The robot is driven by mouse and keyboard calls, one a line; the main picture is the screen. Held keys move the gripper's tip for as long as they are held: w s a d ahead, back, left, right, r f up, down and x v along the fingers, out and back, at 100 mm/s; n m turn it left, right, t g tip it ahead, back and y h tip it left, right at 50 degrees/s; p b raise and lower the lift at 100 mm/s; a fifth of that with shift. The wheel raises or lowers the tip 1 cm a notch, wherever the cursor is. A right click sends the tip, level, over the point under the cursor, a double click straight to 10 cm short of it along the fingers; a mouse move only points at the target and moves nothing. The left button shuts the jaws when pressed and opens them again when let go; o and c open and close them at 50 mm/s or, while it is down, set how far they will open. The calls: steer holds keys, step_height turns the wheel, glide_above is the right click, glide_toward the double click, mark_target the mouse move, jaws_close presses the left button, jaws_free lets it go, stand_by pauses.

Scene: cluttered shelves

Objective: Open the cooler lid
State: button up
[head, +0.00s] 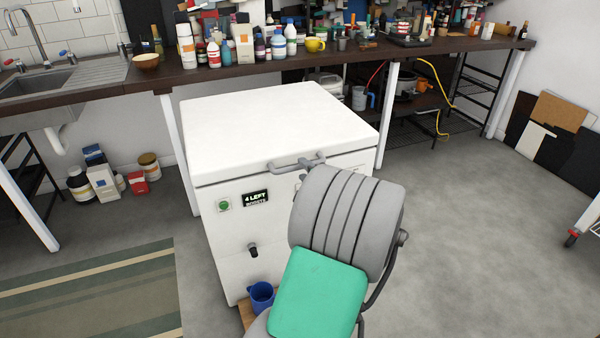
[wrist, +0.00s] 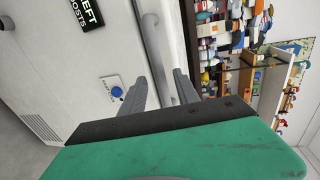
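The white cooler (head: 230,205) stands in front of the workbench. Its lid (head: 275,115) lies flat and closed on top. A grey bar handle (head: 285,168) runs along the front edge of the lid; it also shows in the wrist view (wrist: 154,45). My gripper (head: 314,162) is at the right part of this handle. In the wrist view my gripper (wrist: 160,78) is open, with one finger on each side of the handle bar. I cannot tell whether either finger touches the bar. My arm hides part of the cooler's front.
The workbench (head: 150,75) behind the cooler is crowded with bottles and a yellow cup (head: 315,44). A blue mug (head: 262,294) stands below the cooler's tap (head: 253,249). Containers stand on the floor at left. The floor at right (head: 470,230) is clear.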

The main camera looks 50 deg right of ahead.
mark_target(301, 168)
steer(key=x, duration=0.3)
steer(key=shift+w+d+f, duration=0.1)
steer(key=shift+w+d, duration=0.05)
steer(key=shift+w, duration=0.15)
jaws_close()
stand_by(1.2)
